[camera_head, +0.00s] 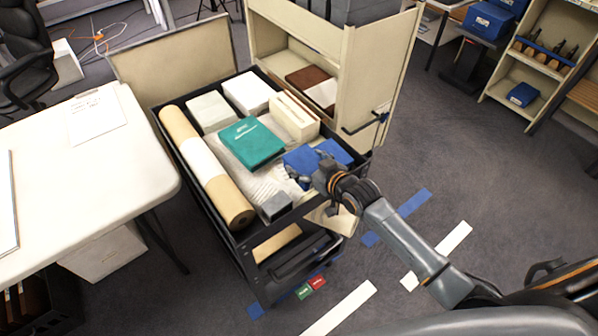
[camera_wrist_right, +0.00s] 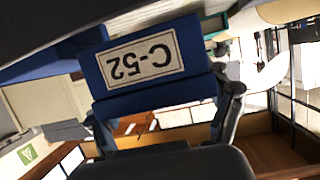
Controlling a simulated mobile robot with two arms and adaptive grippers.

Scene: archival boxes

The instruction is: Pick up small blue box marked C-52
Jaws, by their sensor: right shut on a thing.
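The small blue box marked C-52 (camera_wrist_right: 150,92) fills the middle of the right wrist view, its white label upside down. My right gripper (camera_wrist_right: 165,110) has a finger on either side of it and is shut on it. In the head view the right gripper (camera_head: 314,170) is at the right end of the black cart, at the blue box (camera_head: 300,158). A second blue box (camera_head: 337,150) lies close beside it. The label is not visible from the head, and I cannot tell whether the held box is clear of what lies under it. My left gripper is not in view.
The cart (camera_head: 243,240) also holds a teal box (camera_head: 251,142), a long brown roll (camera_head: 205,165), pale boxes (camera_head: 247,92) and a small grey box (camera_head: 275,206). A beige cabinet (camera_head: 365,85) stands behind it. A white table (camera_head: 90,170) is at left. Floor at right is open.

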